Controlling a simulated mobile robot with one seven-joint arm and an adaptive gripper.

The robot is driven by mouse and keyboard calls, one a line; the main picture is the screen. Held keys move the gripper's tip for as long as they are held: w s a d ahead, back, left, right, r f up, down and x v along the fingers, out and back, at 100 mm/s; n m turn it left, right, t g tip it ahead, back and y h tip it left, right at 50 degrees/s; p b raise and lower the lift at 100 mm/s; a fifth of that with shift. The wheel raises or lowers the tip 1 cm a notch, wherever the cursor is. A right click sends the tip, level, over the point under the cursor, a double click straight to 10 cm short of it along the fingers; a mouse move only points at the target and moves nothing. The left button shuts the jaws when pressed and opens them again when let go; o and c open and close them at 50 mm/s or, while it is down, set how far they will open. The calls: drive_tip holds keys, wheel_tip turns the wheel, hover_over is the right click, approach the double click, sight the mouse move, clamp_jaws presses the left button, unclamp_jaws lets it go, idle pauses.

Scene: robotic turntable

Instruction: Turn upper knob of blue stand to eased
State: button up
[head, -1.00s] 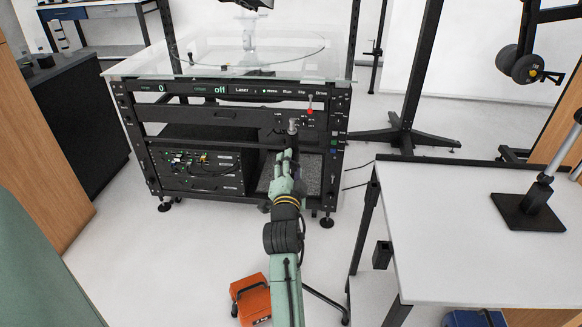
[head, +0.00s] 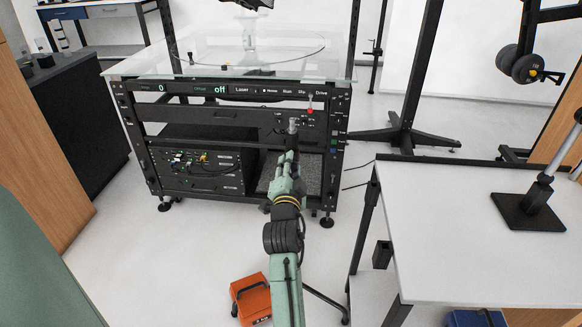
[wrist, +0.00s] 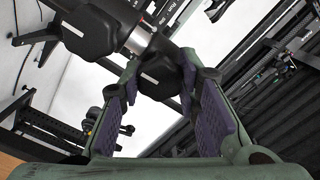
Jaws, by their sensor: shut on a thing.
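My gripper (wrist: 158,105) has its two purple-padded fingers around a black knob (wrist: 160,77) with a short white mark, and is shut on it. A second black knob (wrist: 86,27), also with a white mark, sits beside it at the upper left. A bright metal post (wrist: 138,40) runs between the two knobs. In the head view my gripper (head: 287,160) is in front of the black rack, just below a silver post top (head: 293,126). My arm hides most of the stand there, and I cannot make out its blue colour or the knob's setting.
The black rack (head: 140,140) carries a glass top (head: 130,67) and a red-tipped lever (head: 310,105) close behind the post. A white table (head: 440,240) stands at the right with another post on a black base (head: 528,212). An orange case (head: 252,299) lies on the floor.

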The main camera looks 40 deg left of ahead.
drive_tip(key=n, duration=0.3)
drive_tip(key=shift+n, duration=0.4)
drive_tip(key=n+p, duration=0.1)
drive_tip(key=n, duration=0.3)
drive_tip(key=shift+r+n, duration=0.1)
drive_tip(key=shift+n, duration=0.2)
drive_tip(key=n+p, duration=0.1)
drive_tip(key=n, duration=0.3)
drive_tip(key=shift+n, duration=0.3)
drive_tip(key=shift+s+n+p, duration=0.1)
drive_tip(key=shift+n+p, duration=0.8)
drive_tip(key=shift+n, duration=1.2)
drive_tip(key=o, duration=1.2)
drive_tip(key=v, duration=1.2)
